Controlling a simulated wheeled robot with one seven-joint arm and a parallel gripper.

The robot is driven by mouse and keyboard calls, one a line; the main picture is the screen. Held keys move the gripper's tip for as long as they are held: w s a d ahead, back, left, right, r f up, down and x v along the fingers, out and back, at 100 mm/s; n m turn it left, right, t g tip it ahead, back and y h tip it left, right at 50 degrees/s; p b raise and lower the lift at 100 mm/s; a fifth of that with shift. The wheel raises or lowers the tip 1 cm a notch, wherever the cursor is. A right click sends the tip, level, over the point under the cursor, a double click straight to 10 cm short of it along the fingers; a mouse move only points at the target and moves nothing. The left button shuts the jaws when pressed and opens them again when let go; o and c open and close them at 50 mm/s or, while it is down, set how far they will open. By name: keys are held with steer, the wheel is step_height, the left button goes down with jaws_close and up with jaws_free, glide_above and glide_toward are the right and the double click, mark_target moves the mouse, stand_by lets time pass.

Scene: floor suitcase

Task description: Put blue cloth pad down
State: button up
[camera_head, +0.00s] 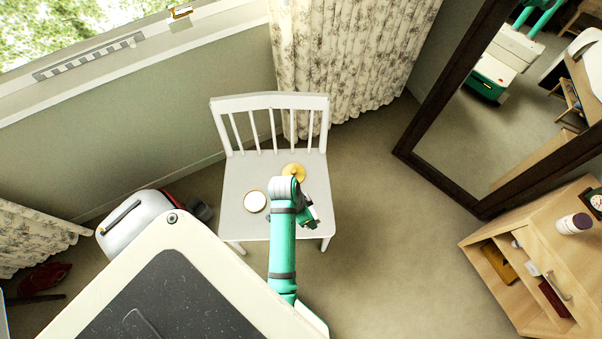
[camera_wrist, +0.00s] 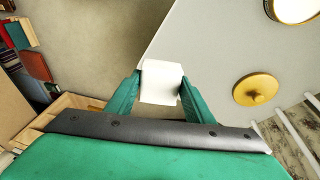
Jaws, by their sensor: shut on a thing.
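My gripper (camera_wrist: 161,76) is shut on a small white, flat-faced piece (camera_wrist: 161,90), which shows between the green fingers in the wrist view. It looks white, not blue, and I cannot tell whether it is cloth. The held piece is not clear in the head view, where my gripper (camera_head: 312,218) is over the right front part of the white chair's seat (camera_head: 236,182). The seat also shows below the gripper in the wrist view (camera_wrist: 205,45). I cannot tell whether the piece touches the seat.
A yellow knobbed disc (camera_head: 293,172) and a round white-faced, gold-rimmed item (camera_head: 255,201) lie on the seat. A pale case (camera_head: 138,222) is at left. A wooden shelf unit (camera_head: 540,262) and a dark-framed mirror (camera_head: 440,150) stand at right. Floor between chair and shelf is clear.

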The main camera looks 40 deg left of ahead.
steer(key=s+r+m+g+y, duration=0.1)
steer(key=s+r+m+y, duration=0.1)
steer(key=s, duration=0.8)
steer(key=shift+s+d+r+m+g+y, duration=0.2)
steer(key=shift+s+r+m+g+y, duration=0.15)
steer(key=shift+r+m, duration=0.55)
steer(key=shift+w+f, duration=0.15)
steer(key=shift+w, duration=0.05)
steer(key=w+a+f, duration=0.1)
steer(key=w+f, duration=0.1)
steer(key=w, duration=0.1)
steer(key=w+a+f, duration=0.2)
steer(key=w+f, duration=0.1)
steer(key=w, duration=0.1)
steer(key=w+a+f, duration=0.1)
steer(key=w+f, duration=0.1)
steer(key=w, duration=0.2)
steer(key=shift+a+f, duration=0.35)
steer(key=shift+f, duration=0.05)
steer(key=shift+w+a+f, duration=0.2)
steer(key=shift+w+f, duration=0.35)
steer(key=shift+f, duration=0.15)
steer(key=shift+w+a+f, duration=0.1)
steer(key=shift+w+f, duration=0.1)
steer(key=shift+f, duration=0.65)
steer(key=shift+w+f, duration=0.15)
steer(key=shift+f, duration=0.7)
steer(key=shift+f, duration=0.2)
